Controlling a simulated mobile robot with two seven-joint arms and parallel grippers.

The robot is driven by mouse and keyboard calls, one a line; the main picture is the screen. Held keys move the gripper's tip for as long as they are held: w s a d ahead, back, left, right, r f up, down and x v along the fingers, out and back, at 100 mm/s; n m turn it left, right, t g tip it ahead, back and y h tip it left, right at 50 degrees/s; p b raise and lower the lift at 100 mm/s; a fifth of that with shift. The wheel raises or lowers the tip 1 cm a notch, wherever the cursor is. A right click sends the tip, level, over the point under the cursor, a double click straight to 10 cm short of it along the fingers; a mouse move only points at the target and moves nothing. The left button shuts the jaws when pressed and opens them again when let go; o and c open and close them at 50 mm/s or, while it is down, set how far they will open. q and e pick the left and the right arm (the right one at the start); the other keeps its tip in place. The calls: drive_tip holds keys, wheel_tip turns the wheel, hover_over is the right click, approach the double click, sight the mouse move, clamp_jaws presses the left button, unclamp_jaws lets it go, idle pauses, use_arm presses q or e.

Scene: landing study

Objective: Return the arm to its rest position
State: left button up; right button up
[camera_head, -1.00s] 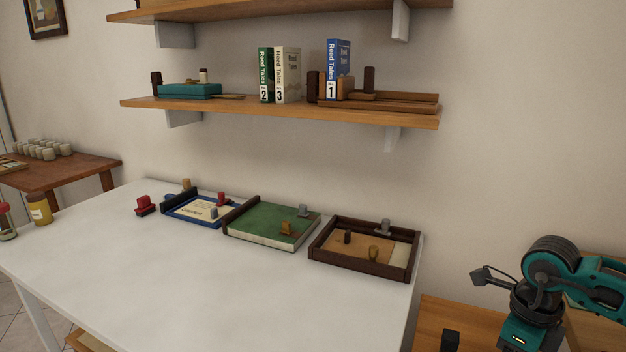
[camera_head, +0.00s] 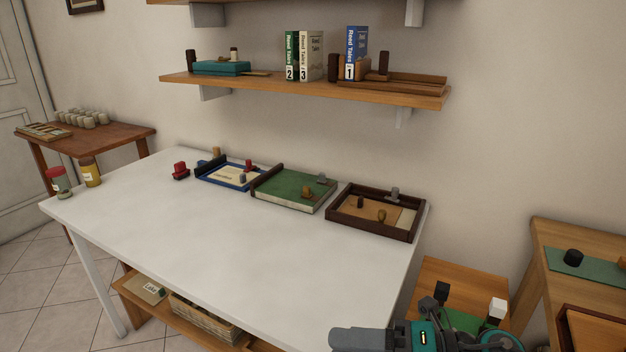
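My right arm shows at the bottom right edge, with a teal wrist (camera_head: 425,335) and a dark grey end part, which looks like my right gripper (camera_head: 360,339). It is cut off by the lower edge, beside the near right part of the white table (camera_head: 220,240). Its fingers cannot be made out, so I cannot tell whether it is open or holds anything. My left gripper is not in view.
Three trays, blue (camera_head: 205,181), green (camera_head: 290,190) and dark brown (camera_head: 345,217), line the table's back. A stool (camera_head: 455,275) carries a black block (camera_head: 441,291) and a white block (camera_head: 497,308). A shelf (camera_head: 300,86) holds books. The table's front is clear.

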drive_tip(key=w+d+m+t+h+p, duration=0.25)
drive_tip(key=m+t, duration=0.35)
drive_tip(key=m, duration=0.4)
drive_tip(key=w+d+m+t+h+p, duration=0.1)
drive_tip(key=d+m+t+h, duration=0.1)
drive_tip(key=m+t+h, duration=0.5)
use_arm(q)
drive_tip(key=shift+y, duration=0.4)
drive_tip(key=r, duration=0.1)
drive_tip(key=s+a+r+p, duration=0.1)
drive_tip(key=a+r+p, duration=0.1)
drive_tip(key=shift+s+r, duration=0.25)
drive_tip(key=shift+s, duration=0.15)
use_arm(e)
drive_tip(key=s+d+f+m+g+h, duration=0.2)
drive_tip(key=s+d+f+m, duration=0.1)
drive_tip(key=s+f+m, duration=0.2)
drive_tip(key=s+d+f+m+g+h, duration=0.3)
drive_tip(key=s+d+f+m, duration=0.1)
drive_tip(key=f+m, duration=0.5)
drive_tip(key=shift+s+f+m, duration=0.15)
drive_tip(key=shift+s+m, duration=0.75)
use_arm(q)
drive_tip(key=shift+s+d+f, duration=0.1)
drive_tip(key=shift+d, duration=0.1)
use_arm(e)
drive_tip(key=shift+d, duration=0.15)
